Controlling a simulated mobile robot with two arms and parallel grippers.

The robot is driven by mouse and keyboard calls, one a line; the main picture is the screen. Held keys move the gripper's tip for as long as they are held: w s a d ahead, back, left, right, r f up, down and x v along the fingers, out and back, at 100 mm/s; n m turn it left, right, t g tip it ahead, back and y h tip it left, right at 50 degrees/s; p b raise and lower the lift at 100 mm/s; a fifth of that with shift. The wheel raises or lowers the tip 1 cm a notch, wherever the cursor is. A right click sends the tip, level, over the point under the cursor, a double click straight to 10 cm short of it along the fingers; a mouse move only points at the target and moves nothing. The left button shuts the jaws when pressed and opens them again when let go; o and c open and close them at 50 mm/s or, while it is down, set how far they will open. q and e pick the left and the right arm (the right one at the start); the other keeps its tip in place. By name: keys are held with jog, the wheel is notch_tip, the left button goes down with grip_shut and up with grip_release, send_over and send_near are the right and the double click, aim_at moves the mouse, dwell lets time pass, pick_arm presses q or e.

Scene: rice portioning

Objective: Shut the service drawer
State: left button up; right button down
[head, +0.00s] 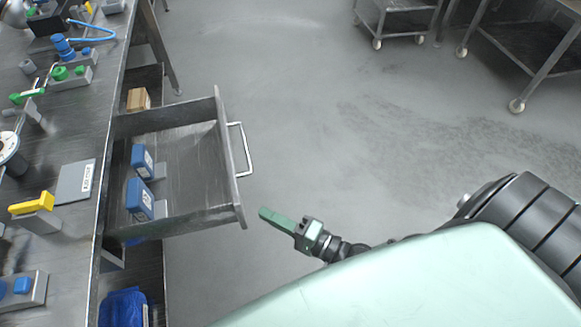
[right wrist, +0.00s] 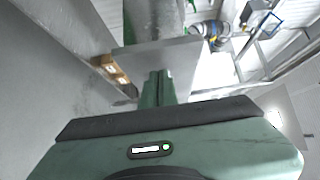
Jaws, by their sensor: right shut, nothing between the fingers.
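The service drawer (head: 237,188) is a grey metal drawer, pulled out to the right from under the bench in the head view. Its silver bar handle (head: 246,150) is on the outer front face. Two blue items with white labels (head: 140,199) are inside. My right gripper (head: 263,212) is shut and empty, just right of the drawer front's near corner, below the handle in the picture. In the right wrist view, its closed fingers (right wrist: 157,85) point toward a flat grey panel (right wrist: 182,60); I cannot tell if they touch. My left gripper is not in view.
The metal bench (head: 75,150) along the left carries valves, a grey plate (head: 76,182) and fittings. A cardboard box (head: 138,99) and a blue bin (head: 124,308) sit below it. Wheeled carts (head: 397,5) stand at the back right. The floor (head: 330,130) right of the drawer is clear.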

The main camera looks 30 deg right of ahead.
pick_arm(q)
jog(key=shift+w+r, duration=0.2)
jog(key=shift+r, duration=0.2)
pick_arm(e)
jog(key=a, duration=0.3)
jog(key=shift+w, duration=0.3)
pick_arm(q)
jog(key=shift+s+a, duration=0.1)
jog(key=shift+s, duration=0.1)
